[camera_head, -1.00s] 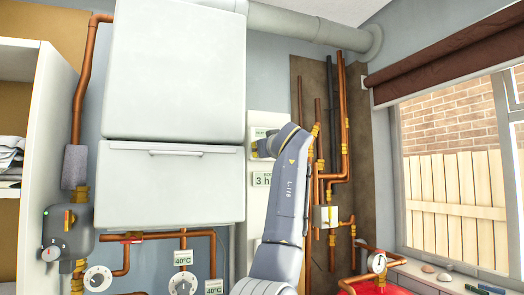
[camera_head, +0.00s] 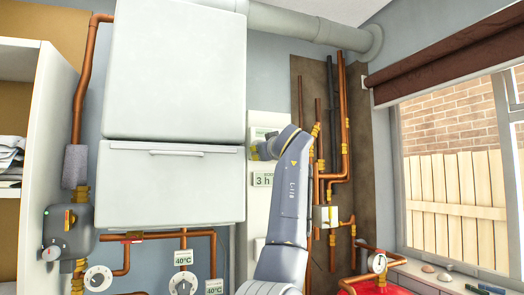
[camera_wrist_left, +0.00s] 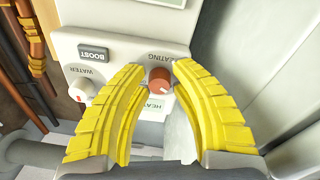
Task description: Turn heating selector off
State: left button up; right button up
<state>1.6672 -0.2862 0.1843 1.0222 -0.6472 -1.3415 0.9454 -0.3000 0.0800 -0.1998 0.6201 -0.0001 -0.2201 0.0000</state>
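The heating selector is a round red-brown knob (camera_wrist_left: 159,80) with a pale mark, on a white control panel (camera_wrist_left: 120,48); the panel appears upside down in the left wrist view. My left gripper (camera_wrist_left: 160,70) is open, with its yellow fingers on either side of the knob. Narrow gaps seem to show beside the knob, and I cannot tell whether either finger touches it. In the head view the left gripper (camera_head: 255,152) is at the panel (camera_head: 257,118), and my arm hides the knob. My right gripper is in neither view.
A white water knob (camera_wrist_left: 82,91) and a dark BOOST button (camera_wrist_left: 94,53) share the panel. A "3 h" label (camera_head: 263,179) is below the hand. The white boiler casing (camera_head: 175,70) stands close left; copper pipes (camera_head: 342,120) run to the right.

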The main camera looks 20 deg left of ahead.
pick_arm(q)
jog(key=o, duration=0.4)
jog(key=shift+r, duration=0.2)
jog(key=shift+o, duration=0.2)
jog(key=shift+s+d, duration=0.1)
jog(key=v, duration=1.1)
jog(key=shift+s+d, duration=0.25)
jog(key=shift+s, duration=0.1)
jog(key=shift+f, duration=0.1)
